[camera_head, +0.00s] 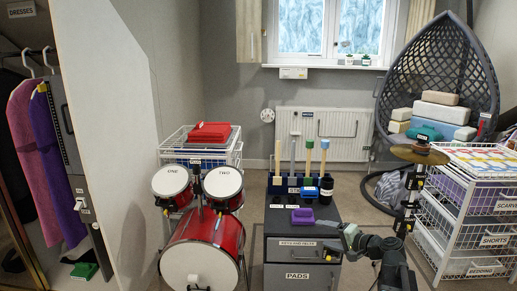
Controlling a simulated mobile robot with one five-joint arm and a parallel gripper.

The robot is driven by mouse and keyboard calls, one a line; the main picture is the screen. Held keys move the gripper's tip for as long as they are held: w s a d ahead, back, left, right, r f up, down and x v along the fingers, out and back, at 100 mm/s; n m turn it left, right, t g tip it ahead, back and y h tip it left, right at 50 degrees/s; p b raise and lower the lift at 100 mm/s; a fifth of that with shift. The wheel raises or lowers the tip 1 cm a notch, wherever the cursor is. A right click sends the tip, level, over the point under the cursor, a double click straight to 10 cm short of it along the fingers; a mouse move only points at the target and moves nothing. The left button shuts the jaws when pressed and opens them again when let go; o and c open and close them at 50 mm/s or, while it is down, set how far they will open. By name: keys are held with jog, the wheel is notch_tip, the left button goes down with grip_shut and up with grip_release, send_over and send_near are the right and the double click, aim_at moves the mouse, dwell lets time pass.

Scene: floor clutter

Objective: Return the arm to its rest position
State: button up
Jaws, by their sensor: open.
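My arm (390,262) rises at the lower right, in front of the dark cabinet's right side. It is bent, and its end reaches left over the cabinet's front right edge. My gripper (338,238) is a grey-green piece pointing left. It is open, and I see nothing held in it. A purple block (302,216) lies on the cabinet top, left of my gripper and apart from it. The underside of the gripper is hard to make out at this size.
The dark cabinet (290,277) stands just left of my arm. A blue box (309,192) and black jar (326,187) sit farther back on it. A cymbal stand (408,200) and white wire drawers (465,215) are close on the right. Red drums (205,245) stand left.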

jog(key=s+a+f+n+g+h, duration=0.1)
jog(key=s+a+f+n+g, duration=0.3)
jog(key=a, duration=0.5)
jog(key=s+a+f+n+g+h, duration=0.2)
jog(key=s+a+f+n+g, duration=0.15)
jog(key=s+a+f, duration=0.45)
jog(key=s+d+f+g+h, duration=0.3)
jog(key=s+d+g+h, duration=0.1)
jog(key=s+d+h, duration=0.3)
notch_tip(320, 180, up, 38)
jog(key=d+y+p, duration=0.1)
jog(key=p, duration=3.7)
jog(key=shift+w+d+p, duration=0.15)
jog(key=shift+d+p, duration=0.05)
jog(key=shift+p, duration=0.2)
jog(key=shift+n, duration=0.25)
